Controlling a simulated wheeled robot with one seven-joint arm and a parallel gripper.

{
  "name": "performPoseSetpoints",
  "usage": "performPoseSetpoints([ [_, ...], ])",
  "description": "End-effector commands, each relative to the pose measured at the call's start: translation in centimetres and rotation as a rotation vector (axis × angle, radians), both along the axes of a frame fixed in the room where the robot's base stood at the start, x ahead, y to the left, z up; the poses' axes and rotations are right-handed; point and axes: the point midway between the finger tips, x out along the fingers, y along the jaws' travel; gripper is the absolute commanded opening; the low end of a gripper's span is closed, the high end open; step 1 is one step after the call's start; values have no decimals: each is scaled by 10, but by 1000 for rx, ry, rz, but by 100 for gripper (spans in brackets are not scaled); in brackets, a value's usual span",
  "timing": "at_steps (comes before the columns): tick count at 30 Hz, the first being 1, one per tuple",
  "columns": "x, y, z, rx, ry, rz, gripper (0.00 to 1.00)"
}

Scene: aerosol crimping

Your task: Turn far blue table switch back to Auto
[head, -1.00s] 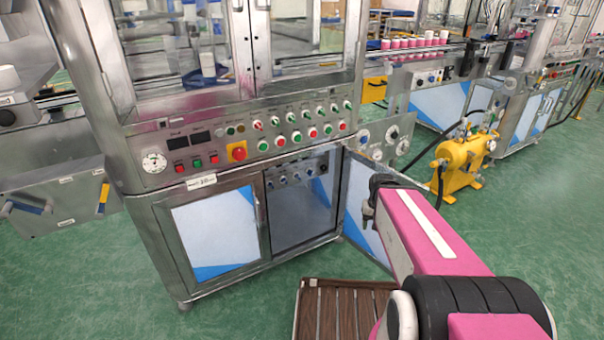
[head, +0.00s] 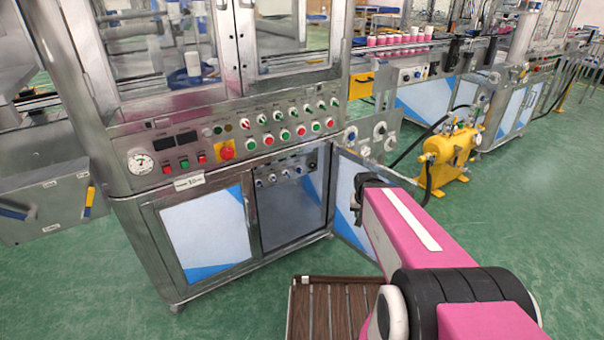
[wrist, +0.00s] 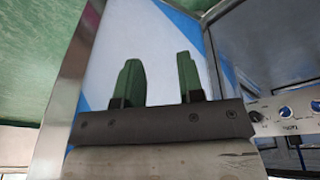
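My gripper (wrist: 158,75) shows in the wrist view with two green fingers, apart and empty. Behind them is the white and blue cabinet door (wrist: 150,30). A switch panel (wrist: 290,112) with blue knobs is at the right edge, apart from the fingers. A small knob panel (head: 413,74) is on the blue-fronted conveyor table (head: 425,103) at the back right. Its switch settings are too small to read, and I cannot tell which switch is the far one.
The large machine cabinet (head: 205,235) stands at left, with buttons and a red emergency stop on yellow (head: 226,150). Knobs sit inside its open bay (head: 285,175). A yellow tank (head: 450,150) with hoses stands at right. A brown slatted platform (head: 330,310) is in front. Green floor is clear at right.

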Motion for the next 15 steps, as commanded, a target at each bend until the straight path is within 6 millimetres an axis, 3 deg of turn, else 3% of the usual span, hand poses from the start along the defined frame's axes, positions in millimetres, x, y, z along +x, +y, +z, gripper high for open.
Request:
performPoseSetpoints([
  [1, 21, 0, -7, -12, -71, -28, 35],
  [8, 104, 10, -18, 16, -452, -136, 35],
  [15, 172, 50, -17, 221, -821, -140, 35],
])
